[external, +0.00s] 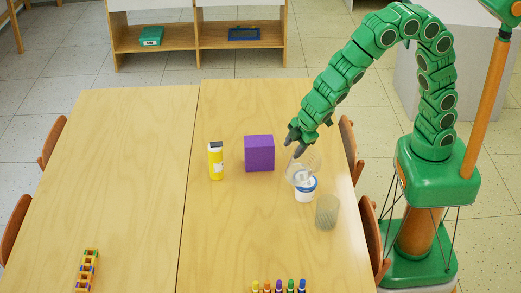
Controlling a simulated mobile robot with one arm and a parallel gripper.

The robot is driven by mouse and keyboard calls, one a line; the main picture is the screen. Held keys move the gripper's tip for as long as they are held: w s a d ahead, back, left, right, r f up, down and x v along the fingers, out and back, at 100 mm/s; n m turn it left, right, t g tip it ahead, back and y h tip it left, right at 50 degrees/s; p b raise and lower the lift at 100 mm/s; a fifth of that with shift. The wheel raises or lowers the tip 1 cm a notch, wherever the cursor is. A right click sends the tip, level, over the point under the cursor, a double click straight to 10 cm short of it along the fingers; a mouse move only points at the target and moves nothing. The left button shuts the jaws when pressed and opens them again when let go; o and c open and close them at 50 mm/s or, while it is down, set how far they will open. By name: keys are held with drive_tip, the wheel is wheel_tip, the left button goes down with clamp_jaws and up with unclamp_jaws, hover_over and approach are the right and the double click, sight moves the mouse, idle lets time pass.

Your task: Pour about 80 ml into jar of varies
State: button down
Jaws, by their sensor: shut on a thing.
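My gripper (297,147) is over the right part of the table, shut on a clear, see-through vessel (307,163). The vessel looks tilted, with its lower end at or just above a white jar with a blue rim (305,191). I cannot tell whether the two touch. Any liquid in the vessel or a stream from it is too small to make out. A grey-green translucent cup (326,211) stands upright to the right of and nearer than the white jar. I cannot tell which of these the task calls the jar.
A purple block (259,153) and a yellow bottle with a dark cap (215,160) stand left of my gripper. Several coloured markers (278,287) are at the near edge. A colourful rack (87,270) lies near left. The table (130,170) is otherwise clear; chairs line its sides.

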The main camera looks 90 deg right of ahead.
sight(315, 158)
drive_tip(key=shift+s+a+r+t+h, duration=0.35)
drive_tip(key=shift+a+r+h, duration=0.05)
drive_tip(key=shift+a, duration=0.15)
drive_tip(key=shift+s+a+r+t+h, duration=0.35)
drive_tip(key=shift+a+h, duration=0.05)
drive_tip(key=shift+a, duration=0.1)
drive_tip(key=shift+s+a+n+t+h, duration=0.15)
drive_tip(key=shift+s+a+t+h, duration=0.55)
drive_tip(key=shift+a+h, duration=0.2)
drive_tip(key=shift+s+a+n+t+h, duration=0.15)
drive_tip(key=shift+s+a+t+h, duration=0.45)
drive_tip(key=shift+a+t+h, duration=0.3)
drive_tip(key=shift+s+a+t+h, duration=0.3)
drive_tip(key=shift+h, duration=0.3)
drive_tip(key=shift+s+a+f+t+h+p, duration=0.2)
drive_tip(key=shift+s+a+t+h+p, duration=0.3)
drive_tip(key=shift+p, duration=0.4)
drive_tip(key=shift+s+a+r+h, duration=0.1)
drive_tip(key=shift+s+a+h, duration=0.15)
drive_tip(key=shift+a, duration=0.2)
